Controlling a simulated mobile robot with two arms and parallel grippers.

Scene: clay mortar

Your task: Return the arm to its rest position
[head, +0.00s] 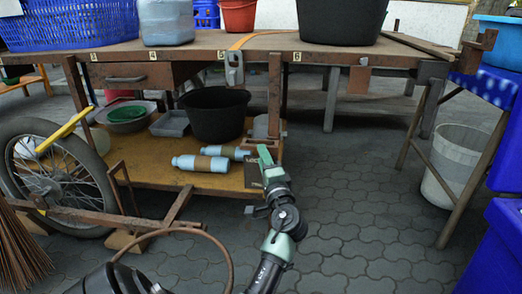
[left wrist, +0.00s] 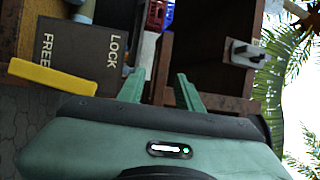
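My left arm (head: 282,215) rises from the bottom of the head view. Its green gripper (head: 265,155) is beside the right end of the cart's low wooden shelf. In the left wrist view, the two green fingers of the left gripper (left wrist: 160,86) stand apart with nothing seen between them. A dark box (left wrist: 75,52) lettered LOCK and FREE is just left of the fingers, with a yellow lever (left wrist: 58,80) across its lower edge. The gripper appears apart from both. My right gripper is not in view.
The wooden workbench (head: 205,47) stands above, carrying a blue crate (head: 70,22) and other containers. Blue-grey bottles (head: 200,163) and a black tub (head: 213,122) are on the shelf (head: 150,177). A wheel (head: 62,180) is at left.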

